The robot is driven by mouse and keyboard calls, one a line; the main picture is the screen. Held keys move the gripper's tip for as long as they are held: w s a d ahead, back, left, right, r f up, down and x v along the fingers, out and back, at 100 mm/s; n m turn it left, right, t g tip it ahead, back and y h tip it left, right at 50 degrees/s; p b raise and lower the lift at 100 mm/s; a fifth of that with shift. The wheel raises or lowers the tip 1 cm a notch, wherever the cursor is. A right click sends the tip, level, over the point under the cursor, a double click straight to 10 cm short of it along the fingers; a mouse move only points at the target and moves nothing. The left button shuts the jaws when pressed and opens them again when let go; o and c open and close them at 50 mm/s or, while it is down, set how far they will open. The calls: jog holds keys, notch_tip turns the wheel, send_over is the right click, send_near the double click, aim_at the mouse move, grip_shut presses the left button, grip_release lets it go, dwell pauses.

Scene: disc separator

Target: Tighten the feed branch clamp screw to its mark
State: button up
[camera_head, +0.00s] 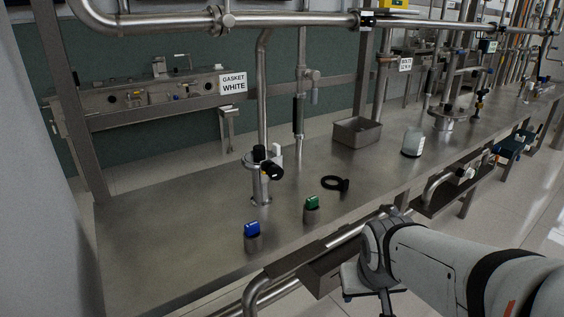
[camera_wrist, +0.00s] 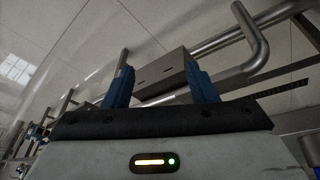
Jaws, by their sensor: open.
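A short steel pipe stub (camera_head: 261,188) stands upright on the bench, left of centre in the head view. It has a flanged clamp at its top, with a black knob (camera_head: 272,170) on its right side and a small white piece above. I cannot make out the clamp screw's mark, nor be sure which part is the feed branch screw. My gripper (camera_wrist: 160,76) shows two blue fingers spread apart in the wrist view, with nothing held between them. In the head view my arm comes in at the lower right, well apart from the stub and in front of the bench edge.
On the bench are a blue-topped cup (camera_head: 252,240), a green-topped cup (camera_head: 311,212), a black ring (camera_head: 334,183), a steel tray (camera_head: 357,133) and a pale container (camera_head: 412,142). Pipes run along the bench's front edge. The left of the bench (camera_head: 160,235) is clear.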

jog(key=w+a+r+n+t+y, duration=0.1)
jog(key=w+a+r+t, duration=0.1)
jog(key=w+r+t, duration=0.1)
jog(key=w+a+r+n+t+y, duration=0.2)
jog(key=w+r+t, duration=0.2)
jog(key=w, duration=0.2)
jog(key=w+a+r+n+t+y, duration=0.2)
jog(key=w+r+t, duration=0.1)
jog(key=w, duration=0.2)
jog(key=shift+w+a+r, duration=0.15)
jog(key=shift+a, duration=0.05)
jog(key=n+t+y, duration=0.1)
jog(key=n+y, duration=0.2)
jog(key=y, duration=0.3)
send_near(278, 175)
jog(key=w, duration=0.1)
jog(key=b+x, duration=0.1)
jog(key=x, duration=0.7)
jog(key=shift+a+b, duration=0.3)
jog(key=shift+b, duration=0.1)
jog(key=shift+c, duration=0.4)
